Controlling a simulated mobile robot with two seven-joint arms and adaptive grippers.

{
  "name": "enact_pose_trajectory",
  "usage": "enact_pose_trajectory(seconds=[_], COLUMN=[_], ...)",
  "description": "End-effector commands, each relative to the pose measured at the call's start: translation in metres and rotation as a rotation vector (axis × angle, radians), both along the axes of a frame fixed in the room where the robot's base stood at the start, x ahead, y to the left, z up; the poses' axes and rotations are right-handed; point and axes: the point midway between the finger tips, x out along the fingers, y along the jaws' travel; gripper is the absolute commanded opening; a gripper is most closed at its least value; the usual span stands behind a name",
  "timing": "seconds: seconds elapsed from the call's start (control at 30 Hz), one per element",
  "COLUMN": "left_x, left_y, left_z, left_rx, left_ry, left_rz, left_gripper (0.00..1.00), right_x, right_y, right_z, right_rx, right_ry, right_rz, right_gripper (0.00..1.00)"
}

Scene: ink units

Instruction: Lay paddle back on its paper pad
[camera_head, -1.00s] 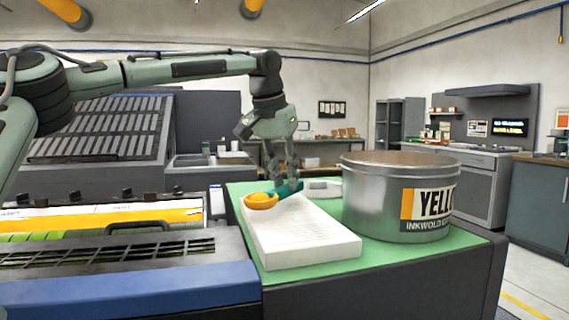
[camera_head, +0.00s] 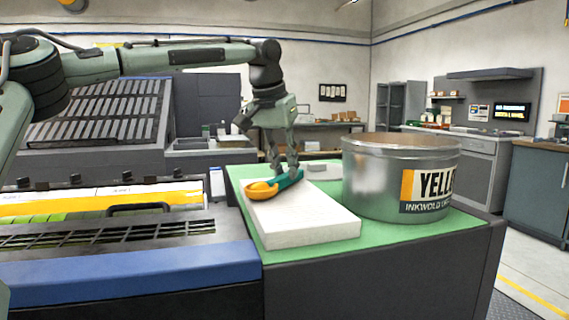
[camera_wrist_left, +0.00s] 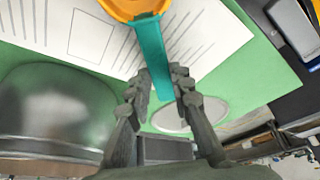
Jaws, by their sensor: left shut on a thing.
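The paddle has a teal handle (camera_head: 289,180) and an orange bowl-shaped head (camera_head: 262,190) with yellow-orange ink in it. My left gripper (camera_head: 286,174) is shut on the handle. The paddle is over the far left part of the white paper pad (camera_head: 310,218), low and close to its top; I cannot tell whether it touches. In the left wrist view the teal handle (camera_wrist_left: 153,58) runs between the fingers (camera_wrist_left: 160,92), with the orange head (camera_wrist_left: 138,8) at the top edge above the printed pad (camera_wrist_left: 60,32). My right gripper is not in view.
A large metal ink can (camera_head: 398,180) labelled YELLOW stands right of the pad on the green mat (camera_head: 455,222). The press (camera_head: 120,255) is at left. The pad's near part is clear.

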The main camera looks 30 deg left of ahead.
Motion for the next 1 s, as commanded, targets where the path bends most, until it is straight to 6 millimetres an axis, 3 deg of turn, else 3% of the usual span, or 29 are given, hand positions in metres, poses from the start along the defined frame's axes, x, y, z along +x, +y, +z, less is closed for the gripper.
enact_pose_trajectory(seconds=[0.2,0.23,0.43,0.77,1.0], left_x=[0.000,0.000,0.000,-0.001,-0.014], left_y=[0.000,0.000,0.000,0.000,-0.001], left_z=[-0.005,-0.005,-0.005,-0.002,0.034], left_rx=[0.000,0.000,0.000,0.000,0.000], left_ry=[0.001,0.001,0.001,0.000,-0.004], left_rz=[0.000,0.000,0.000,0.000,0.001], left_gripper=[0.00,0.22,0.45,0.45,0.45], right_x=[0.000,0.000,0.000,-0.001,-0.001], right_y=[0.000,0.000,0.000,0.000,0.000], right_z=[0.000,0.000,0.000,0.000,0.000], right_rx=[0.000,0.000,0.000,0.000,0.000], right_ry=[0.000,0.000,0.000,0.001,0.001], right_rz=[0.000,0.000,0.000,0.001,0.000], right_gripper=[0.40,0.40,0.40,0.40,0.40])
